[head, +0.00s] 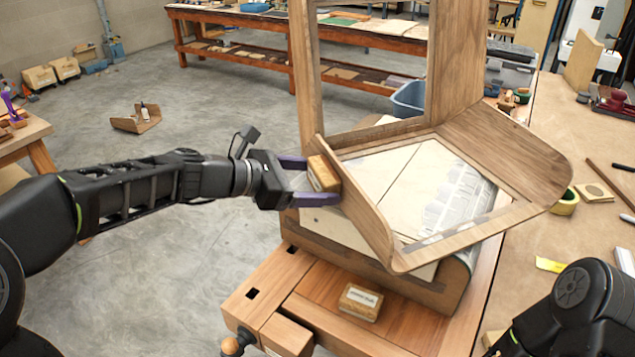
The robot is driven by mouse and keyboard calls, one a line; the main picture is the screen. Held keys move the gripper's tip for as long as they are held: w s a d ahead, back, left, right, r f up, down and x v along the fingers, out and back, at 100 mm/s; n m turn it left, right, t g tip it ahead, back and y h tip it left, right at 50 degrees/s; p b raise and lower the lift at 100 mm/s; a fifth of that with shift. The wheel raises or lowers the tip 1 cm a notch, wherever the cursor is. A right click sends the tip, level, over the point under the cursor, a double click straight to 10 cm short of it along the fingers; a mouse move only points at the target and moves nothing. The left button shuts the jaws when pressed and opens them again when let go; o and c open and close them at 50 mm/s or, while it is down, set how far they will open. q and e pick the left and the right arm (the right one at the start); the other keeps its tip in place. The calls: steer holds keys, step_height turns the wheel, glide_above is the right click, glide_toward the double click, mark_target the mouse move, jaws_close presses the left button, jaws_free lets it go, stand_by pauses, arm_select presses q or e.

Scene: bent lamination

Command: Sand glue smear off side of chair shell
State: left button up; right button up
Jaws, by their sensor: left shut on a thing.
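The chair shell (505,160) is bent wood with an open back frame and raised side flanges. It rests on a form on the wooden bench. My left gripper (312,182) comes in from the left, its purple fingers shut on a sanding block (324,174). The block is at the outer face of the shell's left side flange (355,205); whether it touches cannot be told. A glue smear cannot be made out; that outer face is mostly hidden from this view. My right arm shows at the lower right, but its gripper is out of the picture.
A second labelled block (361,302) lies on the bench (325,320) below the shell. A bench vise handle (233,345) sticks out at the front left. The right table (560,240) holds tape (566,203) and several tools. Open floor lies to the left.

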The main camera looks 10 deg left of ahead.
mark_target(308, 171)
arm_select(q)
steer(key=shift+w, duration=0.1)
steer(key=shift+w+a+p, duration=0.3)
steer(key=shift+w+a, duration=0.2)
steer(key=shift+w, duration=0.2)
steer(key=shift+w+a+p, duration=0.25)
steer(key=shift+w+a, duration=0.2)
steer(key=shift+w, duration=0.2)
steer(key=shift+s+a, duration=0.55)
steer(key=shift+a, duration=0.3)
steer(key=shift+s+a, duration=0.55)
steer(key=shift+a, duration=0.25)
steer(key=shift+s+a, duration=0.55)
steer(key=shift+a, duration=0.3)
steer(key=shift+s+a, duration=0.45)
steer(key=shift+a, duration=0.2)
steer(key=shift+s+a, duration=0.4)
steer(key=shift+a, duration=0.2)
steer(key=shift+f, duration=0.1)
